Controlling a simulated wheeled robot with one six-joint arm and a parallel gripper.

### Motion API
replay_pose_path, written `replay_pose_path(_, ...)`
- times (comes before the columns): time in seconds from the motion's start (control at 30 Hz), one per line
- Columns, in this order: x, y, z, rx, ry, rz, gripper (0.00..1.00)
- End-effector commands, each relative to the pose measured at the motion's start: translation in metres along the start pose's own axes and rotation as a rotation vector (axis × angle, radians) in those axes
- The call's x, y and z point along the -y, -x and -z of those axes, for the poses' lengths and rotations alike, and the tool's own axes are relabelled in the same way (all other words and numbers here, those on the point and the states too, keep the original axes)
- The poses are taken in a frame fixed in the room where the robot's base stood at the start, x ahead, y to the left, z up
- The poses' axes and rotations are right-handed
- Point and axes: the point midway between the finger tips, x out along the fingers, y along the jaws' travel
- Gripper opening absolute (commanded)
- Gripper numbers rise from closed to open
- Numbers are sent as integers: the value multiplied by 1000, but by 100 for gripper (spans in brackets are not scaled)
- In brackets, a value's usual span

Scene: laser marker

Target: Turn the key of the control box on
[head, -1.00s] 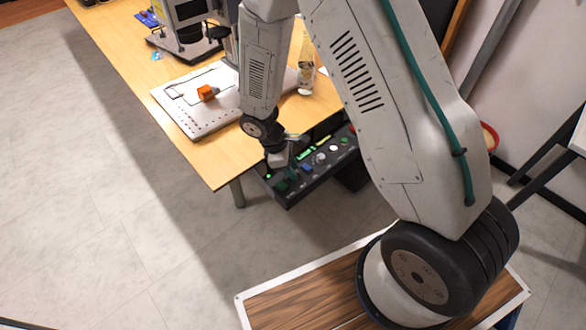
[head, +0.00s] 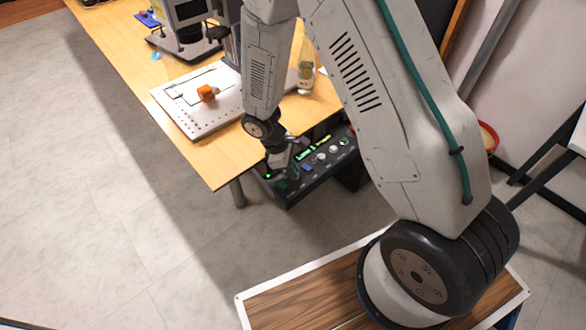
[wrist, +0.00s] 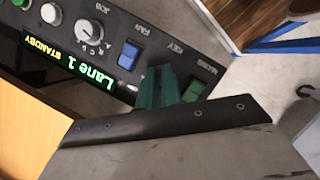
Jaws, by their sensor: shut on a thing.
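The black control box (head: 325,172) hangs at the front edge of the wooden table. In the wrist view its panel (wrist: 112,28) shows labels for mains, key, fan and job, and a lit display (wrist: 69,65) reading "Lane 1 STANDBY". My gripper (wrist: 158,88) has its teal fingers at the panel below the KEY label, shut on the key. The key itself is hidden between the fingers, so its angle cannot be read. In the head view my gripper (head: 278,160) points down at the left part of the box.
A green mains rocker (wrist: 194,90) is close beside the fingers, and a blue fan rocker (wrist: 128,54) is on the other side. A job dial (wrist: 90,31) is farther along.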

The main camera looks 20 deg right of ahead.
Motion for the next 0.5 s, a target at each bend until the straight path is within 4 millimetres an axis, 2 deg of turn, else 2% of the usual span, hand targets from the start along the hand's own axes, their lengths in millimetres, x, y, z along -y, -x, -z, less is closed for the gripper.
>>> replay_pose_path(0.5, -4, 0, -1, -1, -407, 168, 0)
